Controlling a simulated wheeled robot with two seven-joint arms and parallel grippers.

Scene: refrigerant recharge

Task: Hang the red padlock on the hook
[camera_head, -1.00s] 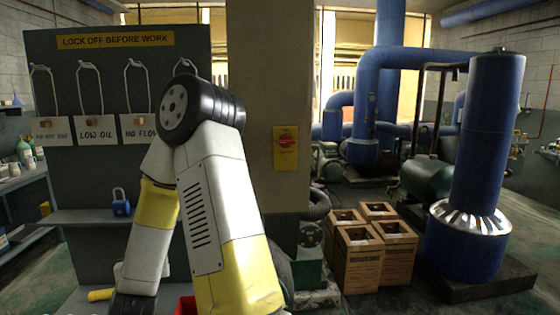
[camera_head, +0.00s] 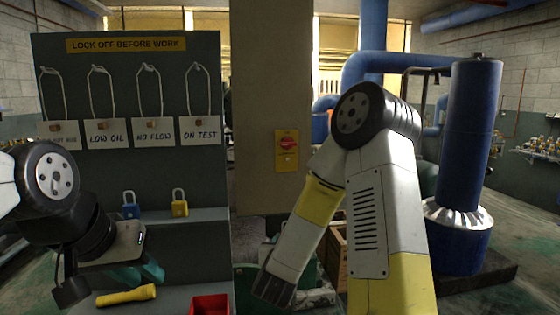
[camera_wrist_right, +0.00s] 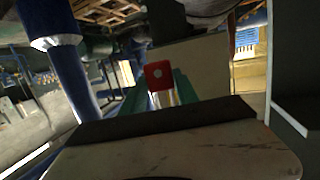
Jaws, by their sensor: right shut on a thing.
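The red padlock (camera_wrist_right: 158,75) shows in the right wrist view between the teal fingers of my right gripper (camera_wrist_right: 158,92), which is shut on it. In the head view my right arm reaches down right of the board, and its fingertips and the padlock are not visible. My left gripper (camera_head: 139,273) has its teal fingers apart and looks empty, in front of the lower shelf. The dark board (camera_head: 130,100) carries several hooks along its top, such as the rightmost hook (camera_head: 196,66). White cord loops with tags hang from them. Which hook is meant cannot be told.
A blue padlock (camera_head: 130,208) and a yellow padlock (camera_head: 180,205) stand on the board's shelf (camera_head: 212,214). A yellow flashlight (camera_head: 127,296) and a red bin (camera_head: 209,305) are below. A pillar (camera_head: 262,110) stands right of the board.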

